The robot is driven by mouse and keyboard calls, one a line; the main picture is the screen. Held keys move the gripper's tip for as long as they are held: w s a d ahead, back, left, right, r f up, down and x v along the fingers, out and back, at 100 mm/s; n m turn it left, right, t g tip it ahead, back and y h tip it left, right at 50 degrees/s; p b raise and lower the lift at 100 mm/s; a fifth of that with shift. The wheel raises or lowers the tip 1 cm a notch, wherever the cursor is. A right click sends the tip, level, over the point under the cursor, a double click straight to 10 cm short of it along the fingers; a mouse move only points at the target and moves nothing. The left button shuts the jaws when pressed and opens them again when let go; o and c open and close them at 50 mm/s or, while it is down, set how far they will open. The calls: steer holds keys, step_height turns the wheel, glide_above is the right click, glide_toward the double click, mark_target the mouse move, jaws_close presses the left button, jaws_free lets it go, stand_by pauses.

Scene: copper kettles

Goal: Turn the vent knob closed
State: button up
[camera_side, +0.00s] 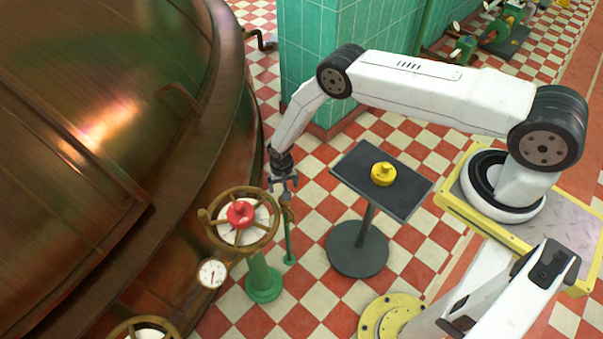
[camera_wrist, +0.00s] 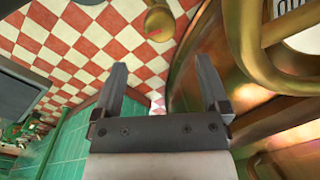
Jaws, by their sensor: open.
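A red knob (camera_side: 240,213) sits at the centre of a white dial inside a brass handwheel (camera_side: 208,233). A yellow knob (camera_side: 383,174) stands on a dark stand top (camera_side: 350,165) to the right. No label shows which one is the vent knob. My gripper (camera_side: 284,190) is open and empty, just right of the handwheel's rim and apart from the red knob. In the wrist view, my gripper's two fingers (camera_wrist: 160,68) are spread with nothing between them. The brass wheel (camera_wrist: 238,45) is close on the right there; the red knob is out of that view.
A large copper kettle (camera_side: 100,130) fills the left. A pressure gauge (camera_side: 211,273) hangs below the handwheel, beside a green pedestal (camera_side: 263,281). A thin green post (camera_side: 289,240) stands under my gripper. A green tiled pillar (camera_side: 325,60) rises behind. Checkered floor lies between.

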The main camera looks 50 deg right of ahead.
steer(key=shift+r, duration=0.15)
step_height(320, 180, up, 5)
steer(key=shift+f+n, duration=0.85)
steer(key=shift+n, duration=2.15)
steer(key=shift+f+n, duration=0.85)
steer(key=shift+n, duration=2.15)
steer(key=shift+f+n, duration=0.85)
steer(key=shift+n, duration=2.15)
steer(key=shift+f, duration=0.1)
steer(key=shift+f, duration=3.75)
